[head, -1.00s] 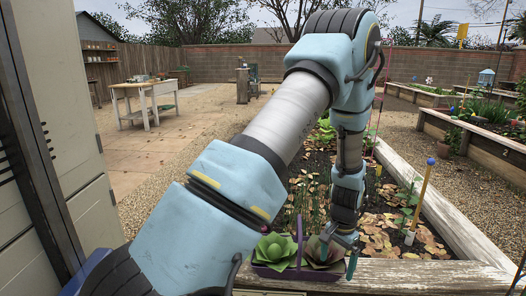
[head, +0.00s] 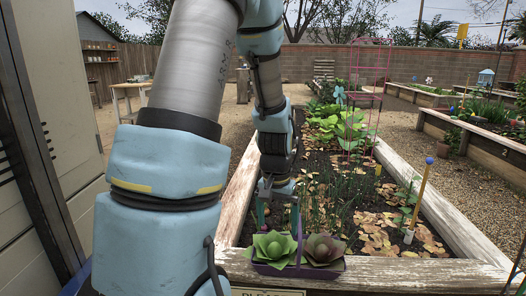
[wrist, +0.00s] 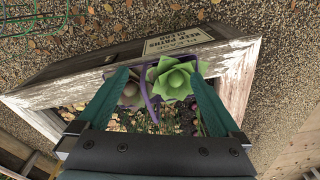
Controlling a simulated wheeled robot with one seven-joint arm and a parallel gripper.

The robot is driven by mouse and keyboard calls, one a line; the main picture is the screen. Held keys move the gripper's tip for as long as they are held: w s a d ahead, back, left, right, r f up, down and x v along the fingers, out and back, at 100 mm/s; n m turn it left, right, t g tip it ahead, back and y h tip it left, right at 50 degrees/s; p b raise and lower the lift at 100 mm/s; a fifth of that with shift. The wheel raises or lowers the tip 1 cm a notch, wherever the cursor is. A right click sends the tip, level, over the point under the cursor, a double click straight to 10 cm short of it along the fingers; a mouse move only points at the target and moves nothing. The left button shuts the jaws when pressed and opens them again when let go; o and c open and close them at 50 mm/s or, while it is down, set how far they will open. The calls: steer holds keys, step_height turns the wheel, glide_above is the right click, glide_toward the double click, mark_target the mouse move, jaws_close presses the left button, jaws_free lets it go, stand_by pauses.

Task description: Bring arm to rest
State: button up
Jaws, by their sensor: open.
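My arm crosses the left half of the head view, bent over at the top, with the gripper hanging down. My gripper (head: 279,222) is open, its two teal fingers pointing down above and behind the purple basket (head: 297,269). The basket stands upright at the front board of the raised bed and holds a green leafy plant (head: 273,246) and a darker, reddish-green one (head: 322,249). In the wrist view the open fingers (wrist: 159,76) frame the basket's purple handle (wrist: 147,98) and both plants. Nothing is held between them.
The raised bed's wooden frame (head: 455,215) encloses soil, dry leaves and green plants. A stake with a blue top (head: 422,190) and a pink trellis (head: 366,100) stand in it. A pale cabinet (head: 50,120) is close at left. Gravel lies open to the right.

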steer(key=s+a+r+n, duration=0.4)
steer(key=s+a+r, duration=0.2)
steer(key=a, duration=0.4)
step_height(320, 180, up, 15)
steer(key=p, duration=1.5)
steer(key=shift+s+a+t, duration=0.2)
steer(key=shift+t, duration=0.2)
